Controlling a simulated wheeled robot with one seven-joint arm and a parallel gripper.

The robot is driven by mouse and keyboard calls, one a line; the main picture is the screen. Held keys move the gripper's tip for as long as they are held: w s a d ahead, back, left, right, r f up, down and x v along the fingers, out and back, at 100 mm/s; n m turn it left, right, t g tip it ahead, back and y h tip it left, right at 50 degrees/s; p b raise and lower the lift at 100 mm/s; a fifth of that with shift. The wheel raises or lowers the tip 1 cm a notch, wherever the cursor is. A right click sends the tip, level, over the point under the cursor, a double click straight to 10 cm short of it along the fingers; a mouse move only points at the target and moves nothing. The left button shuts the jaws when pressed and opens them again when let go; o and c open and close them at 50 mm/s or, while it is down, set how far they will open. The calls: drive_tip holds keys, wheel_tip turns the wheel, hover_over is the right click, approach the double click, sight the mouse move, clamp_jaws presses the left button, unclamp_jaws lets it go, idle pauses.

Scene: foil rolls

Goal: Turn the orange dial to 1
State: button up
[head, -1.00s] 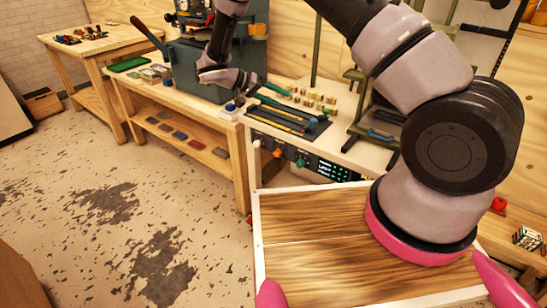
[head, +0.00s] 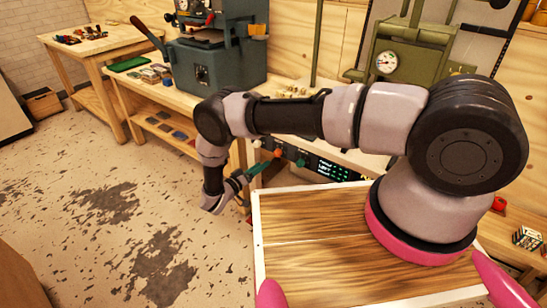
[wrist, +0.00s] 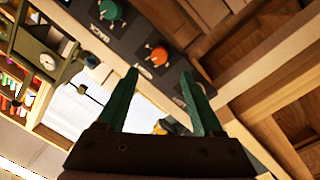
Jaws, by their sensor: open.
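The orange dial (wrist: 158,55) is on a dark control panel (wrist: 135,45). In the wrist view it appears just beyond my open fingertips (wrist: 160,76), between them and apart from both. In the head view the orange dial (head: 277,153) shows at the panel's left end, close to the tips of my gripper (head: 260,168). The small markings around the dial are too small to read. My green fingers are spread, with nothing between them. A green dial (wrist: 110,12) sits beside the orange one.
A lit display (head: 335,170) is right of the dials in the head view. A wooden tray (head: 310,245) on my front lies below. A grey-green machine (head: 215,68) stands on the bench behind. The floor (head: 150,230) to the left is open.

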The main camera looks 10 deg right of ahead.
sight(276, 154)
drive_tip(key=x, duration=0.8)
drive_tip(key=shift+w, duration=0.15)
clamp_jaws()
